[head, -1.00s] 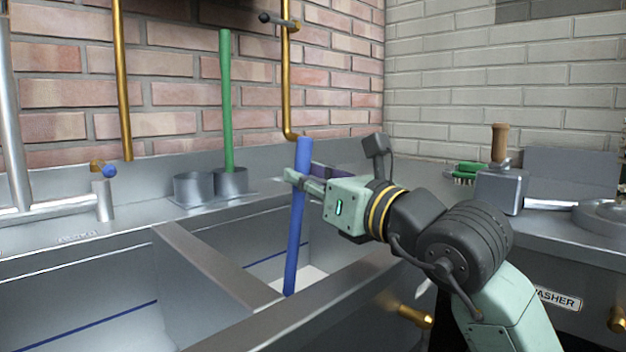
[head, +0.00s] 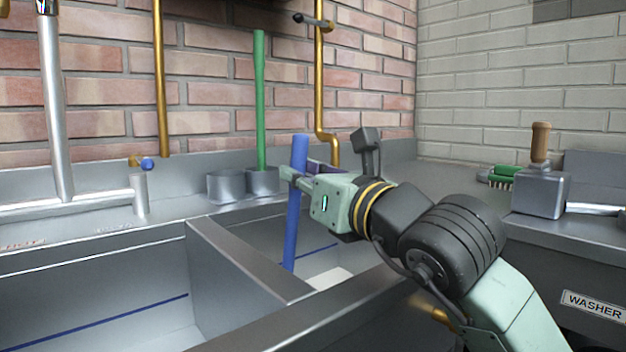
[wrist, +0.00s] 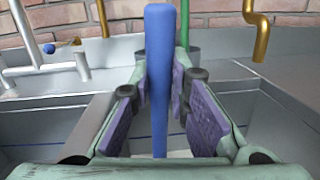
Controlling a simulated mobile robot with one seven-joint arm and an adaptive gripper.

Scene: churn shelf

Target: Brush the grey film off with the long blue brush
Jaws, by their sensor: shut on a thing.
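The long blue brush shows as a blue handle (head: 296,205), held nearly upright over the right basin of the steel sink. My gripper (head: 297,176) is shut on the handle near its top. In the wrist view the handle (wrist: 158,70) stands between the purple finger pads of my gripper (wrist: 160,95). The brush's lower end is hidden inside the basin. A white patch (head: 330,277) shows low in the right basin; I cannot tell what it is. I cannot make out any grey film.
A steel divider (head: 240,262) separates the two basins, and the left basin (head: 90,300) looks empty. A green handle (head: 260,110) stands in a steel cup (head: 262,181) behind the sink. A green brush (head: 498,177) and a steel block (head: 540,194) are on the right counter.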

